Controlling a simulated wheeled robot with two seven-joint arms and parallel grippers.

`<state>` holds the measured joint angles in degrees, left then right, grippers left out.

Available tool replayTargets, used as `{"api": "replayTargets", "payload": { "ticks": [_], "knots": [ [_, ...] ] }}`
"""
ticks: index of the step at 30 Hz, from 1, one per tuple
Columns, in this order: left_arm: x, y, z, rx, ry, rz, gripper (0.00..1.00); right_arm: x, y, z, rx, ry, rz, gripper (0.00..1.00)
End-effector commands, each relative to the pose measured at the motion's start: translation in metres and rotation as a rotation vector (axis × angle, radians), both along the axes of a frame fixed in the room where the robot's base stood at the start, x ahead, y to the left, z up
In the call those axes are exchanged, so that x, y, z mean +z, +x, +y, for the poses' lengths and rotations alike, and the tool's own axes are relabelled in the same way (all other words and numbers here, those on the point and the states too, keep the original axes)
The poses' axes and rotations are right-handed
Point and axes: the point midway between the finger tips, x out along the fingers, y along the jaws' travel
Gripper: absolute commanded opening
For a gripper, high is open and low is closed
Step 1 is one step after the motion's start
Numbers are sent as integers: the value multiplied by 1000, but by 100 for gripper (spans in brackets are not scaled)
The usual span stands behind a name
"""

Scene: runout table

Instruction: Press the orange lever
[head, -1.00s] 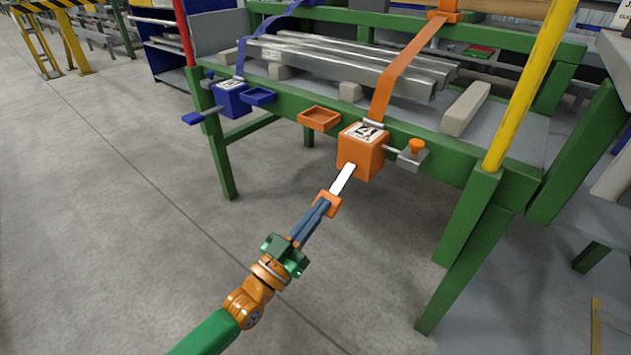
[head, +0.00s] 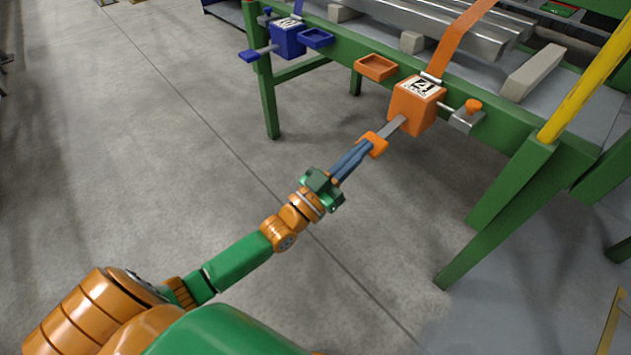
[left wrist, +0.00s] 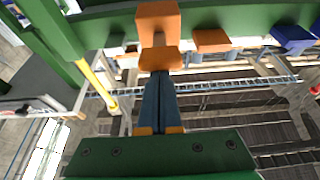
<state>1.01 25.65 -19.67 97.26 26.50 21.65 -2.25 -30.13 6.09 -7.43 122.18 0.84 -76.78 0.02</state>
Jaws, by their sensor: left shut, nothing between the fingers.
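The orange lever (head: 373,144) is a flat metal bar with an orange end piece, sticking out from an orange block (head: 415,106) with a "4"-like label on the green table frame. My left gripper (head: 366,150) is shut and empty, its blue-grey fingers lined up with the lever and their tips at its orange end. In the left wrist view, the closed fingers (left wrist: 158,74) meet the orange end piece (left wrist: 160,58) below the orange block (left wrist: 158,20). The exact contact is hidden. My right gripper is not in view.
A blue block (head: 287,38) with its blue-ended lever (head: 249,56) is further left on the frame. An orange tray (head: 376,67) sits beside the orange block. A clamp with an orange knob (head: 473,105) is at its right. A yellow post (head: 590,80) rises at right.

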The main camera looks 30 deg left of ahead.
Motion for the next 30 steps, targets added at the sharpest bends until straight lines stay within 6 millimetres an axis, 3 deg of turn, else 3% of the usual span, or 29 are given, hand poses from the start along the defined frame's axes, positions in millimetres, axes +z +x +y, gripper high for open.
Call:
{"api": "replayTargets", "payload": {
  "ticks": [1,6,13,18,30],
  "knots": [
    [6,-4,2,0,1,4,0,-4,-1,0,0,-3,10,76],
    [-11,-44,16,-1,2,7,0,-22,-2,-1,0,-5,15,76],
    [-24,-80,29,0,1,3,0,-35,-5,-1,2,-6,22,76],
    [-27,-90,33,0,-1,0,0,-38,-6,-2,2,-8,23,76],
    [-27,-90,33,0,0,-1,0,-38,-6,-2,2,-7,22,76]
  ]
}}
